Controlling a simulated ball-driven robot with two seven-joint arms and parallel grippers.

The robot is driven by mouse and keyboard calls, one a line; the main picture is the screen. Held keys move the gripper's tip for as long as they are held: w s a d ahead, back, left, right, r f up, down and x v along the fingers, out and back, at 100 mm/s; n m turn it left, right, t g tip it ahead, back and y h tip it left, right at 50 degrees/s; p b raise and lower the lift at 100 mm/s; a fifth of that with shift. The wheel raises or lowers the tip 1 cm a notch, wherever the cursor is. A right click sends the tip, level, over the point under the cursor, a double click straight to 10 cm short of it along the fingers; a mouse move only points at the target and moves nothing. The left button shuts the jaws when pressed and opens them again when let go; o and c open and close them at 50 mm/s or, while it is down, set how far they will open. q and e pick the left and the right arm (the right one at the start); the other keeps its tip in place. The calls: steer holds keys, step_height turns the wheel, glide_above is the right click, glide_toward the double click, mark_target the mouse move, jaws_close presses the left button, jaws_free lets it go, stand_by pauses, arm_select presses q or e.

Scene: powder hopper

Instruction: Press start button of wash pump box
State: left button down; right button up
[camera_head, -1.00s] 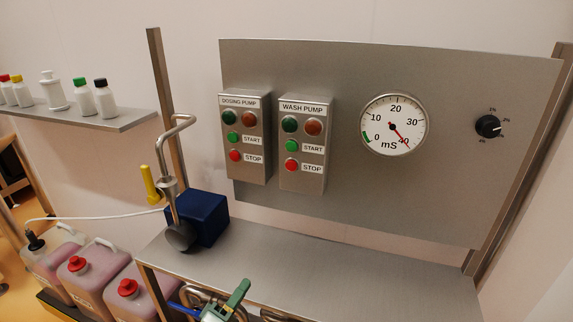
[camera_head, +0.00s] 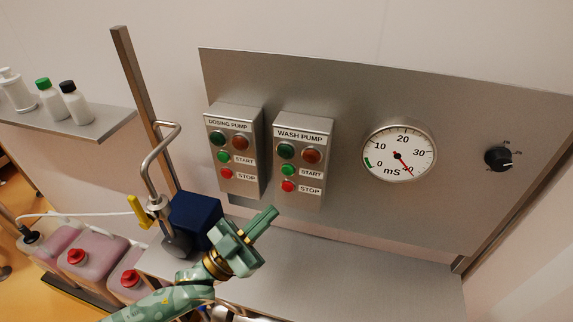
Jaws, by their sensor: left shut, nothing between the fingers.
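The wash pump box (camera_head: 302,155) is a grey box on the upright metal panel. It has a dark green lamp and an orange-red lamp at the top, a green start button (camera_head: 288,170) below them, and a red stop button (camera_head: 288,186) under that. My left gripper (camera_head: 268,217) is green and shut, with nothing in it. It is over the metal shelf, below and to the left of the wash pump box in the picture, apart from the buttons. My right gripper is not in view.
The dosing pump box (camera_head: 234,148) with similar buttons is just left. A dial gauge (camera_head: 399,153) and a black knob (camera_head: 498,158) are to the right. A blue block (camera_head: 194,220) and a bent steel pipe (camera_head: 152,170) stand left of the gripper. The shelf (camera_head: 370,285) is clear on the right.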

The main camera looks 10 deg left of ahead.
arm_select(q)
steer(key=b, duration=0.3)
glide_toward(288, 171)
steer(key=shift+w+d+r, duration=0.5)
steer(key=shift+d+r, duration=1.2)
steer(key=shift+d, duration=0.5)
steer(key=shift+w+r+b, duration=0.1)
steer(key=shift+w+b, duration=0.2)
steer(key=shift+w, duration=0.45)
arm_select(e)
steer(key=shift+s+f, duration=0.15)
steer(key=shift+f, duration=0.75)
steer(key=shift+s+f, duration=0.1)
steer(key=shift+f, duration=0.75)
arm_select(q)
steer(key=shift+w, duration=0.1)
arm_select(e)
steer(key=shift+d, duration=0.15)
arm_select(q)
steer(key=shift+w, duration=0.3)
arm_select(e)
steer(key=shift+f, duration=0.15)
